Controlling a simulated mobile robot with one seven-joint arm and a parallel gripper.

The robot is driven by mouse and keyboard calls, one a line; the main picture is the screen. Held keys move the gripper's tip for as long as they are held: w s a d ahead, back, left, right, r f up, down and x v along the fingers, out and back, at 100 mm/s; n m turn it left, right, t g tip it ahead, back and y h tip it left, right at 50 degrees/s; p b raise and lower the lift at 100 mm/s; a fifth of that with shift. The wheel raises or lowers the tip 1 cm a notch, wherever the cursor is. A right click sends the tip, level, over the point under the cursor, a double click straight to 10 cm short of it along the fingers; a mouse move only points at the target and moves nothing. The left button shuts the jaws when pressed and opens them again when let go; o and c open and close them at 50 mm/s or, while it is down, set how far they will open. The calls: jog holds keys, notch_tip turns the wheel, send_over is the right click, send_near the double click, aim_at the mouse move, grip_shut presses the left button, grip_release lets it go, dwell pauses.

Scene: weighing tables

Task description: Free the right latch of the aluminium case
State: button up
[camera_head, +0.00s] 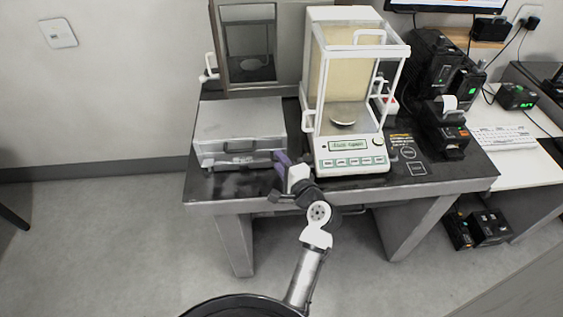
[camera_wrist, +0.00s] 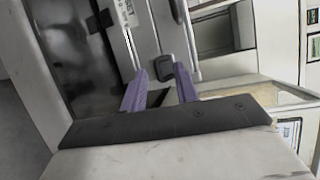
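The closed aluminium case (camera_head: 240,118) lies on the left of the dark table top, with its handle (camera_head: 240,148) and left latch (camera_head: 207,162) on the front. My gripper (camera_head: 281,160) is at the case's front right corner and hides the right latch in the head view. In the wrist view, a small dark latch (camera_wrist: 163,67) shows between the tips of my purple fingers. My gripper (camera_wrist: 161,72) is open there, with a gap between the fingers. I cannot tell whether either finger touches the latch.
An analytical balance (camera_head: 349,140) stands close to the right of the case and my gripper. A small printer (camera_head: 446,125) is further right. The table's front edge (camera_head: 330,190) lies below my gripper.

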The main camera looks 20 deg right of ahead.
jog(key=shift+c, duration=0.2)
grip_shut()
jog(key=shift+f, duration=0.1)
jog(key=f+b, duration=0.1)
jog(key=b, duration=0.2)
jog(key=shift+s+f+t+b, duration=0.1)
jog(key=shift+s+t+b, duration=0.05)
jog(key=shift+t+b, duration=0.2)
jog(key=t+b, duration=0.1)
jog(key=b, duration=0.4)
jog(key=shift+s+f+n+t, duration=0.1)
jog(key=shift+f+n+t, duration=0.15)
jog(key=shift+f+n, duration=0.15)
jog(key=shift+b, duration=0.75)
jog(key=shift+r+t, duration=0.1)
jog(key=shift+t, duration=0.2)
jog(key=shift+s+d+r, duration=0.1)
